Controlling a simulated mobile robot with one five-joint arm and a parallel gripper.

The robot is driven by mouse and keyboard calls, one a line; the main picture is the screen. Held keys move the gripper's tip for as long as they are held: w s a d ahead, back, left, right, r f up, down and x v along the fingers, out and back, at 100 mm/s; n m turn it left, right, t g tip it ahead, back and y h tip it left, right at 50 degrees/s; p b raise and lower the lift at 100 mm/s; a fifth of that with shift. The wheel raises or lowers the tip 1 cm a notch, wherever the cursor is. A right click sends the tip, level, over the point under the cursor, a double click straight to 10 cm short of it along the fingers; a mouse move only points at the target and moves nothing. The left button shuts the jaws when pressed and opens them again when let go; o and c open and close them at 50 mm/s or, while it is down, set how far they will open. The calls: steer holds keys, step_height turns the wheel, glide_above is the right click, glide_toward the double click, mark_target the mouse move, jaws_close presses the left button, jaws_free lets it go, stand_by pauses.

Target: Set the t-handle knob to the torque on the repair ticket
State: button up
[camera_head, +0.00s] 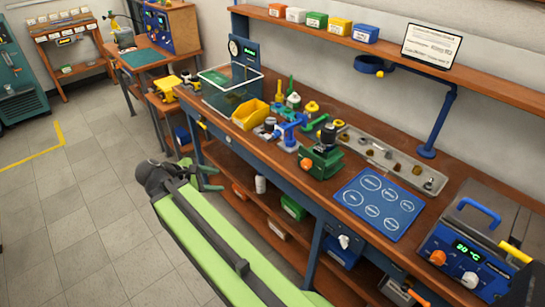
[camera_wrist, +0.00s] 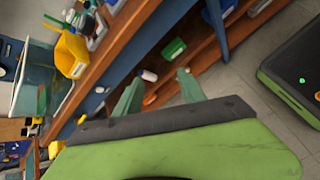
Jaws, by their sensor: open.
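My gripper (camera_head: 208,178) is open and empty in front of the bench's front edge, apart from everything on the bench. Its two fingers (camera_wrist: 160,90) point at the lower shelf in the wrist view. A regulator with a blue T-shaped handle (camera_head: 291,126) stands on the bench to the right of the gripper. I cannot tell for sure which carries the task's t-handle knob. A white card in a dark frame (camera_head: 431,45) on the upper shelf may be the repair ticket; its text is too small to read.
The wooden bench (camera_head: 231,147) holds a yellow bin (camera_head: 250,114), a grey parts tray (camera_head: 425,178), a blue mat (camera_head: 378,204) and a heater (camera_head: 468,255). A white bottle (camera_head: 260,184) and boxes fill the lower shelf. The tiled floor (camera_head: 95,205) on the left is clear.

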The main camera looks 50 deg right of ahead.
steer(key=d+n+h+b, duration=0.5)
steer(key=d+n, duration=0.1)
steer(key=n+h+b, duration=0.2)
steer(key=n+h, duration=0.1)
glide_toward(274, 134)
steer(key=shift+g, duration=0.4)
steer(key=d, duration=0.8)
steer(key=shift+s+d+f, duration=0.15)
steer(key=shift+d, duration=0.1)
steer(key=shift+c, duration=0.5)
jaws_close()
steer(key=shift+d, duration=0.1)
